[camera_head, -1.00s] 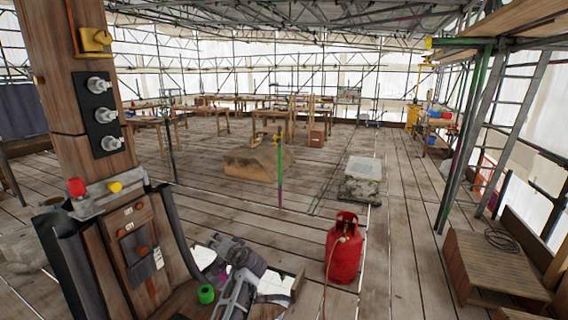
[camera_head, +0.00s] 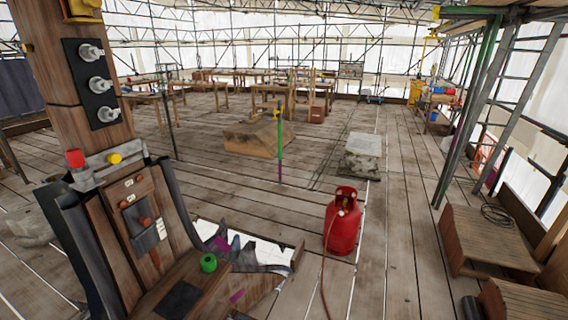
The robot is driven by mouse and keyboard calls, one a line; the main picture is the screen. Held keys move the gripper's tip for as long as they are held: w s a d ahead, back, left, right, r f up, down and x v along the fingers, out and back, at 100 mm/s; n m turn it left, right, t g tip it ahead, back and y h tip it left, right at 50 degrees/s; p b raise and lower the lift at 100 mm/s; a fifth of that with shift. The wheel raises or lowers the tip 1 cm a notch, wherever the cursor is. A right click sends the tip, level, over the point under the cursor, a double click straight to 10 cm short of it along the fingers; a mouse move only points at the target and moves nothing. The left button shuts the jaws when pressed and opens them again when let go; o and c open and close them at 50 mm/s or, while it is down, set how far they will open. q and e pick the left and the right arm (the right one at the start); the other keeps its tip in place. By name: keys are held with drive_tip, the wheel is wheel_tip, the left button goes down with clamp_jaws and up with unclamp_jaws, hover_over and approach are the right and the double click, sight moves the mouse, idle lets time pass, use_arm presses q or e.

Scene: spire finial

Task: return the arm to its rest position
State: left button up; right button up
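Neither of my grippers shows in the head view now, and no arm link can be made out with certainty. A wooden post (camera_head: 75,55) with a black plate of several metal knobs (camera_head: 99,84) stands at the left. Below it is a wooden panel (camera_head: 135,215) with a red cap (camera_head: 76,158) and a yellow cap (camera_head: 114,158) above it. A green ring-shaped thing (camera_head: 208,262) sits on the wooden ledge at the panel's foot.
A red gas cylinder (camera_head: 343,222) with a hose stands on the plank floor. Wooden boxes (camera_head: 487,241) and scaffold poles (camera_head: 475,110) line the right side. The floor around the cylinder is mostly clear.

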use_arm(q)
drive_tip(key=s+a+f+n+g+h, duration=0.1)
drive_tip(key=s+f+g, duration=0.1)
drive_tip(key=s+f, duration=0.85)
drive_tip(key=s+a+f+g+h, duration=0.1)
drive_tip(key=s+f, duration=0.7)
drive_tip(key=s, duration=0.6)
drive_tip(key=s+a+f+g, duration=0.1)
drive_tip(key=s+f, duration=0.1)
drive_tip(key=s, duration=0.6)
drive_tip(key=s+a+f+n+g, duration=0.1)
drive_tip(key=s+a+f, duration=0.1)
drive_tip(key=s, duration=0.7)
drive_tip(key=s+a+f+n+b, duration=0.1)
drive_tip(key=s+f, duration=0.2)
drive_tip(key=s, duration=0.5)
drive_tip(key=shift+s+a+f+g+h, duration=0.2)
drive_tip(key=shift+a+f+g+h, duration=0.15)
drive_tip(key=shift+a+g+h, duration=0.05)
